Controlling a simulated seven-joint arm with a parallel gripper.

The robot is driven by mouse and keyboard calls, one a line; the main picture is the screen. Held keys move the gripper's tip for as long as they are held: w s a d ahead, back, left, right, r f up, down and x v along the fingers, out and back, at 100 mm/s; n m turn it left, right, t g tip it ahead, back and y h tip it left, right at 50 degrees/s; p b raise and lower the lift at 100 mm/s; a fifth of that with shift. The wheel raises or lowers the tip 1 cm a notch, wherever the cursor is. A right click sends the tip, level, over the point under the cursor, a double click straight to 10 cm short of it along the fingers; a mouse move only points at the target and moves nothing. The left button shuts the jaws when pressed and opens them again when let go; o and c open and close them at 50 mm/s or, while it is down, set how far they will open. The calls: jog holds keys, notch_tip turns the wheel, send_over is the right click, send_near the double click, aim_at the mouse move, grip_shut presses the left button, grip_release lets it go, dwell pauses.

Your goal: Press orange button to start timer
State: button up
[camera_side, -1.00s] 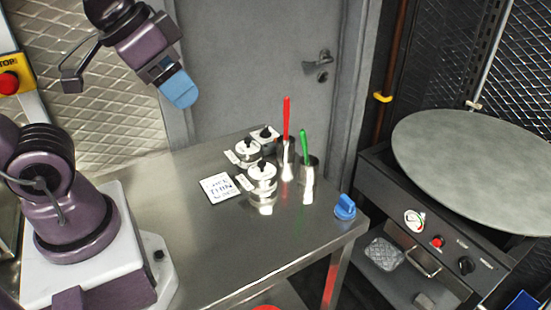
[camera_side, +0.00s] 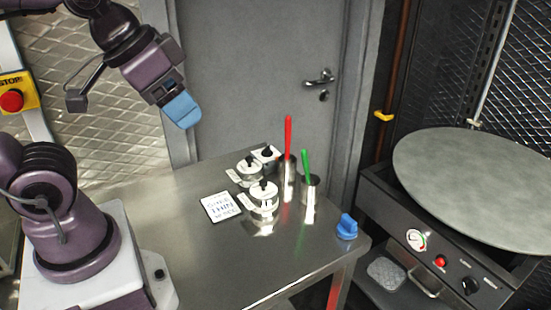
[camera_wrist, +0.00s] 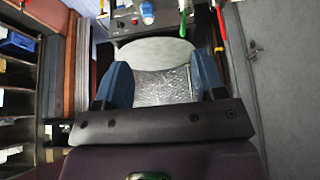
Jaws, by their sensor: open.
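My gripper (camera_side: 182,111) has blue fingers and hangs high above the back left of the steel table, far from the objects on it. In the wrist view its fingers (camera_wrist: 161,85) are spread apart with nothing between them. I cannot make out a clearly orange button or a timer display. A round red button (camera_side: 440,262) sits on the dark front panel of the appliance at right, between a dial gauge (camera_side: 417,240) and a black knob (camera_side: 470,286). My gripper is well to the left of that panel and above it.
The steel table (camera_side: 190,252) carries lidded pots (camera_side: 264,196), a white card (camera_side: 221,207), metal cups with a red utensil (camera_side: 288,136) and green utensil (camera_side: 306,165), and a blue knob-like item (camera_side: 347,227). A red stop button (camera_side: 11,100) is at left. The table's front is clear.

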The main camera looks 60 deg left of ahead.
dwell(0.3)
grip_shut()
dwell(1.6)
